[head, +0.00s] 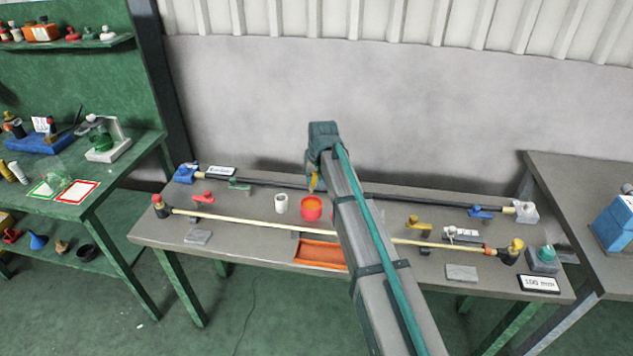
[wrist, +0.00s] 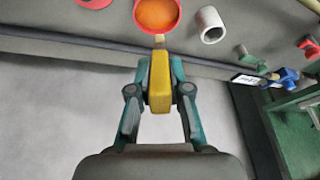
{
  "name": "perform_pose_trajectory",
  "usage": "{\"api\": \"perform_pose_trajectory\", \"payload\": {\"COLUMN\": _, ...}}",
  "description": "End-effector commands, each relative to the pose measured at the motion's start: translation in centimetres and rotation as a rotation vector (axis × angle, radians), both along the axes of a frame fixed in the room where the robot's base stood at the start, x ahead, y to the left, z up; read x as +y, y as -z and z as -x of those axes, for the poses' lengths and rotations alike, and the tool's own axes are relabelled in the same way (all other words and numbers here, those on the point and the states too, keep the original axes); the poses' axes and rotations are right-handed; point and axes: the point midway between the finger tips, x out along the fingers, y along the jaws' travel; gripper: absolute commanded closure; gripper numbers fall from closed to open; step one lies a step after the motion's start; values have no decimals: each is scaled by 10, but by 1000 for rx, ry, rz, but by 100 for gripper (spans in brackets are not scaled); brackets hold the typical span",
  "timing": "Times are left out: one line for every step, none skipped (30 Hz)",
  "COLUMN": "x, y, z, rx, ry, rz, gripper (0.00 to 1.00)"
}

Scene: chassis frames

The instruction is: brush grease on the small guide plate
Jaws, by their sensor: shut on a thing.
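My gripper (head: 314,172) is shut on a yellow-handled brush (wrist: 160,82), which shows in the head view (head: 313,183) as a small yellow piece. The brush's pale end points towards a red pot (head: 311,208) with orange contents, also in the wrist view (wrist: 157,14). The pale end overlaps the pot's near rim in the wrist view; I cannot tell whether it touches. Two flat grey plates lie on the bench: a smaller one (head: 198,237) at left and a larger one (head: 461,273) at right. No grease is discernible on either.
A white cup (head: 281,204) stands left of the pot. A dark rod and a pale rod (head: 255,223) run along the bench. An orange tray (head: 320,254) lies in front. My arm hides the bench's middle. A green workbench (head: 110,177) stands at left.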

Motion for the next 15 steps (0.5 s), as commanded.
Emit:
{"api": "perform_pose_trajectory", "payload": {"x": 0, "y": 4, "z": 0, "rx": 0, "ry": 0, "rz": 0, "gripper": 100}}
{"api": "perform_pose_trajectory", "payload": {"x": 0, "y": 5, "z": 0, "rx": 0, "ry": 0, "rz": 0, "gripper": 100}}
{"api": "perform_pose_trajectory", "payload": {"x": 0, "y": 8, "z": 0, "rx": 0, "ry": 0, "rz": 0, "gripper": 100}}
{"api": "perform_pose_trajectory", "payload": {"x": 0, "y": 10, "z": 0, "rx": 1, "ry": 0, "rz": 0, "gripper": 100}}
{"api": "perform_pose_trajectory", "payload": {"x": 0, "y": 12, "z": 0, "rx": 1, "ry": 0, "rz": 0, "gripper": 100}}
{"api": "perform_pose_trajectory", "payload": {"x": 0, "y": 16, "z": 0, "rx": 1, "ry": -1, "rz": 1, "gripper": 100}}
{"api": "perform_pose_trajectory", "payload": {"x": 0, "y": 18, "z": 0, "rx": 0, "ry": 0, "rz": 0, "gripper": 100}}
{"api": "perform_pose_trajectory", "payload": {"x": 0, "y": 21, "z": 0, "rx": 0, "ry": -1, "rz": 0, "gripper": 100}}
{"api": "perform_pose_trajectory", "payload": {"x": 0, "y": 25, "z": 0, "rx": 0, "ry": -1, "rz": 0, "gripper": 100}}
{"api": "perform_pose_trajectory", "payload": {"x": 0, "y": 28, "z": 0, "rx": 0, "ry": -1, "rz": 0, "gripper": 100}}
{"api": "perform_pose_trajectory", "payload": {"x": 0, "y": 31, "z": 0, "rx": 0, "ry": -1, "rz": 0, "gripper": 100}}
{"api": "perform_pose_trajectory", "payload": {"x": 0, "y": 35, "z": 0, "rx": 1, "ry": -1, "rz": 1, "gripper": 100}}
{"api": "perform_pose_trajectory", "payload": {"x": 0, "y": 38, "z": 0, "rx": 1, "ry": -1, "rz": 1, "gripper": 100}}
{"api": "perform_pose_trajectory", "payload": {"x": 0, "y": 41, "z": 0, "rx": 1, "ry": -1, "rz": 1, "gripper": 100}}
{"api": "perform_pose_trajectory", "payload": {"x": 0, "y": 45, "z": 0, "rx": 1, "ry": -1, "rz": 1, "gripper": 100}}
